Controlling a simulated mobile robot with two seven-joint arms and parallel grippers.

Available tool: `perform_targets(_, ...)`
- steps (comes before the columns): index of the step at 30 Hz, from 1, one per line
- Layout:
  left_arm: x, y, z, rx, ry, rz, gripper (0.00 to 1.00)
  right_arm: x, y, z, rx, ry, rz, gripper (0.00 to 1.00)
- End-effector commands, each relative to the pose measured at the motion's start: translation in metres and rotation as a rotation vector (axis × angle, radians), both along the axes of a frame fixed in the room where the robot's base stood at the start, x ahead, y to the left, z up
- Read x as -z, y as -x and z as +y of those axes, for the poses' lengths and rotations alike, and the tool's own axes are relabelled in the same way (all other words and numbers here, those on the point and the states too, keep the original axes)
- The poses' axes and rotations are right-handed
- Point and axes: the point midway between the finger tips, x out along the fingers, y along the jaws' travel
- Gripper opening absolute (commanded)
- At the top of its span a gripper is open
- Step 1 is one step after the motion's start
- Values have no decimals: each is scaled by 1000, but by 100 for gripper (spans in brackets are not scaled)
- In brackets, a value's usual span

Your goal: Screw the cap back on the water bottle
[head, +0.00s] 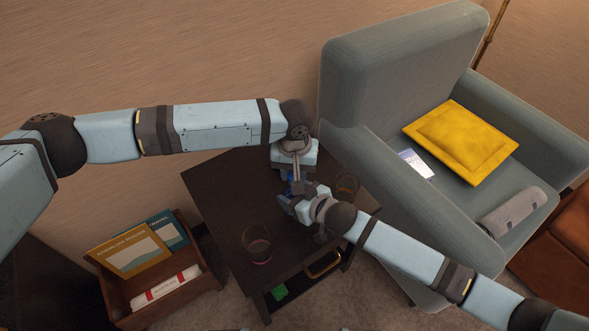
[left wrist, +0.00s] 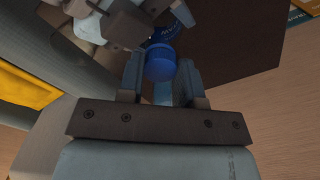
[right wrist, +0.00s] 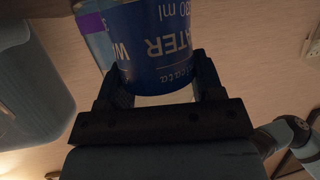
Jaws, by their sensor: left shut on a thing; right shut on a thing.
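The water bottle (right wrist: 158,45) has a blue label with white lettering, upside down in the right wrist view. My right gripper (right wrist: 155,92) is shut on the bottle's body. The blue cap (left wrist: 161,64) sits between the fingers of my left gripper (left wrist: 160,80), which is shut on it. The bottle's blue label (left wrist: 168,33) shows just beyond the cap in the left wrist view. I cannot tell whether the cap touches the bottle's neck. In the head view my right gripper (head: 290,203) is close below my left one, and the arms hide most of the bottle.
The dark table (head: 222,195) carries one glass (head: 257,248) near its front and another glass (head: 347,186) at its right. A grey armchair (head: 375,90) with a yellow cushion (head: 461,142) stands close at right. A wooden box (head: 190,305) with magazines is at lower left.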

Motion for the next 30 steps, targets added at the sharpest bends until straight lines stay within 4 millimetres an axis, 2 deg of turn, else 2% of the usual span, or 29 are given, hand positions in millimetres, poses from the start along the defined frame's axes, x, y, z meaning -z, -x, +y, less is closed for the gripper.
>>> perform_targets(5, 0, 0, 0, 187, 1, 1, 11, 0, 0, 0, 0, 1, 1, 0)
perform_targets(30, 1, 0, 0, 2050, 0, -1, 11, 1, 0, 0, 0, 1, 1, 0)
